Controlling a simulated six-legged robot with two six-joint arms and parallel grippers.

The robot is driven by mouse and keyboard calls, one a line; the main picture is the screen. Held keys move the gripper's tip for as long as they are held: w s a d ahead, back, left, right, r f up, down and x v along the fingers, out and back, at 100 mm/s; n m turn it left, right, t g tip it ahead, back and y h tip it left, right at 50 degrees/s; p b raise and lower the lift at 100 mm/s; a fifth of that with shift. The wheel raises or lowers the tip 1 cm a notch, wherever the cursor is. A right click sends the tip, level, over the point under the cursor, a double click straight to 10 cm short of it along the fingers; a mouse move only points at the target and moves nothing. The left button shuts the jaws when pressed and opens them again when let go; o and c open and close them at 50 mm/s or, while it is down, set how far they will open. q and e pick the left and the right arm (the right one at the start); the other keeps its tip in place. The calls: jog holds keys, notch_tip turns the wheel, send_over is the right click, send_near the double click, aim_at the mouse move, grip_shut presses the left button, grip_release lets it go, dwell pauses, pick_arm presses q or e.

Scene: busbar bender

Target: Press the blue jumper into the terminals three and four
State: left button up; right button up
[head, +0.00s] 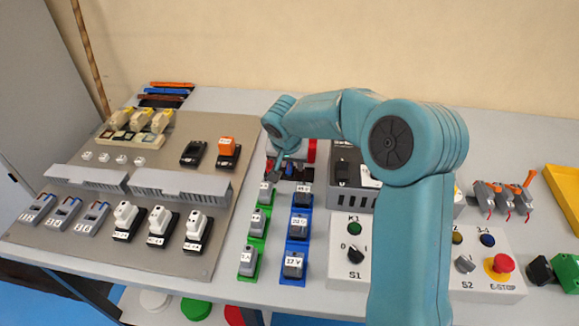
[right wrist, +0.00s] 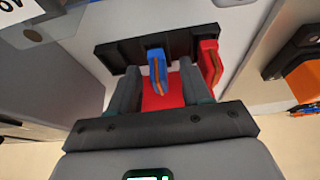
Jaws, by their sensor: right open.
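The blue jumper (right wrist: 157,72) stands in a black holder (right wrist: 120,50) in the right wrist view, with an orange-brown strip along its side. My right gripper (right wrist: 158,68) is open, with one finger on each side of the blue jumper and visible gaps between. In the head view my right gripper (head: 281,166) is lowered at the holder behind the green and blue blocks, and its arm hides part of that area. I cannot make out which terminals are three and four. My left gripper is not in view.
A red jumper (right wrist: 210,62) stands right of the blue one in the same holder. Small grey devices on green (head: 247,262) and blue (head: 293,265) bases stand in front. A panel of switches (head: 230,113) lies left. Control boxes (head: 347,280) stand right.

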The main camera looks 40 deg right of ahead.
jog(key=shift+c, duration=0.3)
grip_shut()
notch_tip(320, 180, up, 20)
jog(key=p, duration=0.3)
